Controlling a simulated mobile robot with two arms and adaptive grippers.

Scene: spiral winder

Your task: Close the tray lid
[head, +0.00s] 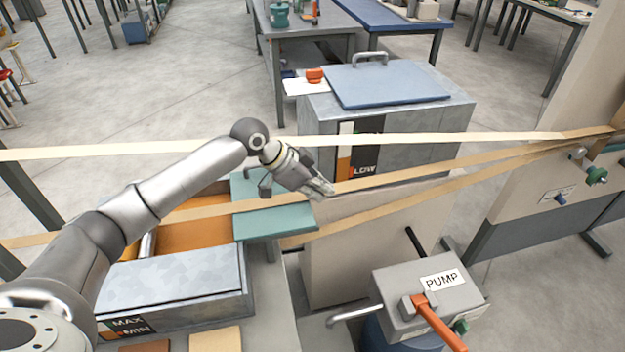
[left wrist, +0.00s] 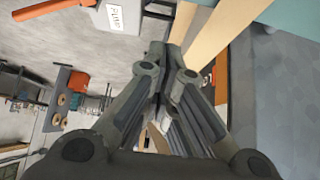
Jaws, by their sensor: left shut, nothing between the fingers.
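The resin tray (head: 175,278) is a grey metal box with MAX and MIN marks at the lower left. Its orange inside (head: 195,237) shows behind my left arm, so it is at least partly uncovered. A teal panel (head: 275,222), which looks like the lid, lies at the tray's right end and juts out past it. A teal corner also shows at the top right of the left wrist view (left wrist: 292,14). My left gripper (head: 328,189) is shut and empty, above and just beyond the panel's right end; contact cannot be told. My right gripper is out of view.
Pale tape bands (head: 420,188) run across the scene close to my left gripper. A grey box with a blue lid (head: 385,84) and handle stands behind. A pump box (head: 385,285) with an orange lever (head: 440,325) stands front right.

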